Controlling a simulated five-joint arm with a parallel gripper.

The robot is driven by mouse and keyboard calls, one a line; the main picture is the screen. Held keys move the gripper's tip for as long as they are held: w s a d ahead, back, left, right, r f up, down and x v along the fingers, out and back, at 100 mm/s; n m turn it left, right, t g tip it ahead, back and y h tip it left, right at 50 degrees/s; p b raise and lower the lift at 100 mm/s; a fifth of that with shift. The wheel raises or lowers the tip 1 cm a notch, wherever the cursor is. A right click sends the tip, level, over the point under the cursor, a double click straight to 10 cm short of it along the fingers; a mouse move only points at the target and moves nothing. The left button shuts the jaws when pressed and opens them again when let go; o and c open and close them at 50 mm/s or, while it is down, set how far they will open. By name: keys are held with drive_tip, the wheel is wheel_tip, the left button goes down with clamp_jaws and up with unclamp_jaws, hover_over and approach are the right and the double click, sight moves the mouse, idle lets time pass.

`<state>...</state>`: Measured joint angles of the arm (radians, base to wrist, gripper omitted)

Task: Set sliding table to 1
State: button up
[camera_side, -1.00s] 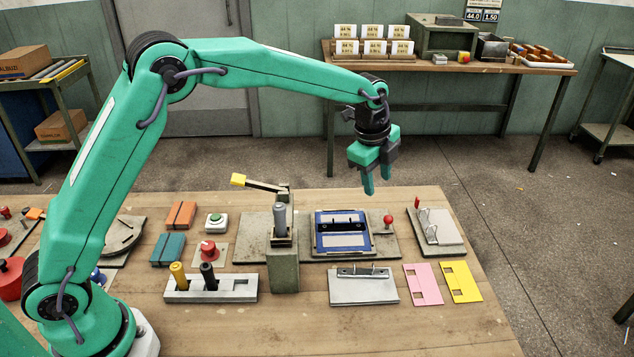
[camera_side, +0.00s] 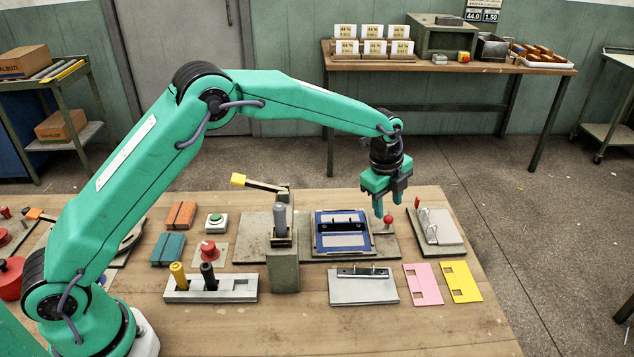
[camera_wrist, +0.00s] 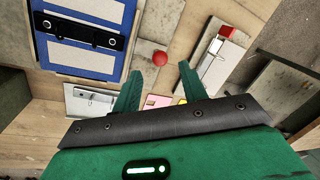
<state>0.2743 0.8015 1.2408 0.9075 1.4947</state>
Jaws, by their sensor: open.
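The sliding table shows as a blue plate (camera_side: 319,238) on a grey base (camera_side: 386,252), with a pale panel and a black bar on it. A red ball knob (camera_side: 388,219) stands at its right end. The blue plate (camera_wrist: 127,22) and the red knob (camera_wrist: 160,58) also show in the wrist view. My gripper (camera_side: 387,207) is open, empty and pointing down, close above the knob. In the wrist view the knob appears between and beyond the fingertips (camera_wrist: 158,78). I cannot tell whether a finger touches it.
A lever post (camera_side: 284,265) with a yellow-tipped arm stands left of the blue plate. A plate with a red-tipped clamp (camera_side: 440,236) lies to the right. A grey plate (camera_side: 362,290) and pink (camera_side: 425,285) and yellow (camera_side: 461,281) cards lie in front.

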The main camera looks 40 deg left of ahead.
sight(388, 216)
drive_tip(key=shift+w+f, duration=0.2)
drive_tip(key=shift+f, duration=0.85)
drive_tip(key=shift+w+f, duration=0.2)
drive_tip(key=shift+f, duration=0.8)
drive_tip(key=shift+c, duration=0.4)
clamp_jaws()
